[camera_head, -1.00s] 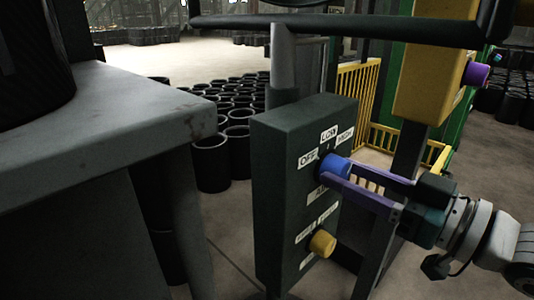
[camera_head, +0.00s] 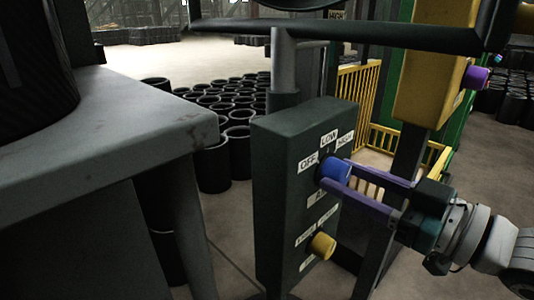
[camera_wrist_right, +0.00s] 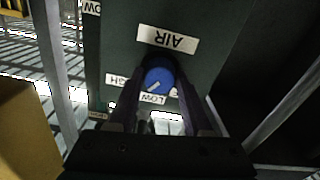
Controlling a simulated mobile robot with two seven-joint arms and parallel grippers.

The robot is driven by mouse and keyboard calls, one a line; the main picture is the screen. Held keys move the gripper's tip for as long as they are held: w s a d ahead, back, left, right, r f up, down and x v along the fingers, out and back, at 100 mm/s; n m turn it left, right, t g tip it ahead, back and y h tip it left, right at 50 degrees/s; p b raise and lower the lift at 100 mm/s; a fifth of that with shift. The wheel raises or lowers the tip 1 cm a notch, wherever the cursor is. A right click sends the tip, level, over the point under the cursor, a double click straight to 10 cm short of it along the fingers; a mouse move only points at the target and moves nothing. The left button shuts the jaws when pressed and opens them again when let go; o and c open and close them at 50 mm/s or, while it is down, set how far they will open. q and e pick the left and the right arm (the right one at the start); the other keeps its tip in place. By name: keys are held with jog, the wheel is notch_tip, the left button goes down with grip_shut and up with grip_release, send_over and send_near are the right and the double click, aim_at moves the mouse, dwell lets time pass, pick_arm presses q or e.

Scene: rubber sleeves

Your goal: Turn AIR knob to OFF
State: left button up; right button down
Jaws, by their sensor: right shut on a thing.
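The blue AIR knob (camera_head: 336,169) sits on the dark green control box (camera_head: 285,150), below the labels OFF (camera_head: 308,161), LOW (camera_head: 329,140) and HIGH (camera_head: 345,140). My right gripper (camera_head: 336,176) comes in from the right with its purple fingers shut on the knob, one on either side. In the right wrist view the box appears upside down. The knob (camera_wrist_right: 158,80) shows there between the fingers with a white line running slantwise. The AIR label (camera_wrist_right: 168,39) is above it and LOW (camera_wrist_right: 153,98) below. OFF is mostly hidden by a finger. My left gripper is out of view.
A yellow knob (camera_head: 322,246) is lower on the same box. A grey table (camera_head: 100,135) stands at the left, and black rubber sleeves (camera_head: 212,165) stand on the floor behind. A yellow box with a purple knob (camera_head: 474,77) is at the upper right. A dark bar crosses above.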

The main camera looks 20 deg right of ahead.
jog(key=n+p, duration=0.1)
jog(key=n, duration=0.3)
jog(key=shift+r, duration=0.1)
jog(key=n, duration=0.4)
jog(key=shift+p, duration=0.4)
jog(key=n, duration=0.3)
jog(key=shift+n, duration=0.4)
jog(key=n, duration=0.4)
jog(key=shift+n, duration=0.4)
jog(key=shift+c, duration=1.6)
grip_release()
